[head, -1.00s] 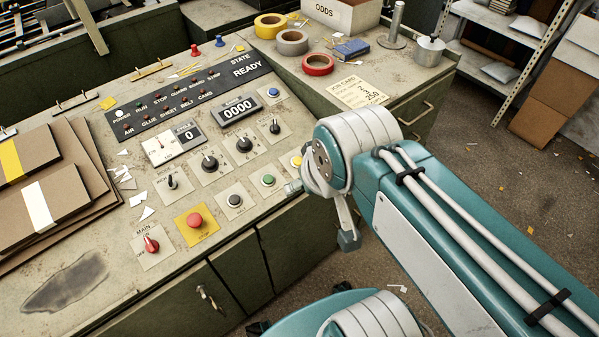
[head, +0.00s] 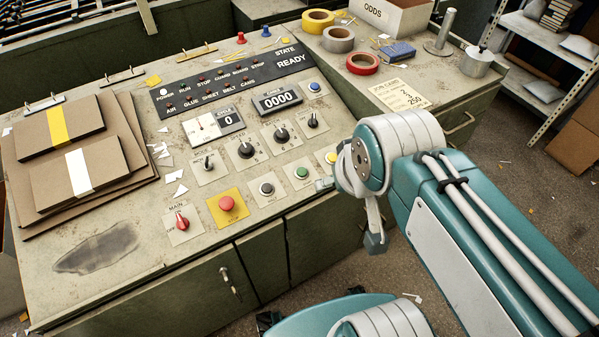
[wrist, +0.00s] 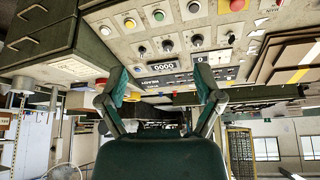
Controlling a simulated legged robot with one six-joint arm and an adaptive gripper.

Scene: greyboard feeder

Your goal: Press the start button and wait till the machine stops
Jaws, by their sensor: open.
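The control panel on the bench carries a green button (head: 302,172) in its lower row, between a black button (head: 266,188) and a yellow button (head: 331,157). I cannot read their labels. A red button (head: 227,203) sits on a yellow plate. The state display (head: 291,61) reads READY, and the counter (head: 277,99) reads 0000. In the wrist view, upside down, my gripper (wrist: 161,84) is open and empty, apart from the panel. The green button (wrist: 159,16) appears beyond and between its fingers. In the head view my arm mostly hides the gripper.
A red main switch (head: 182,222) sits at the panel's lower left. Stacked brown boards (head: 75,160) lie left of the panel.

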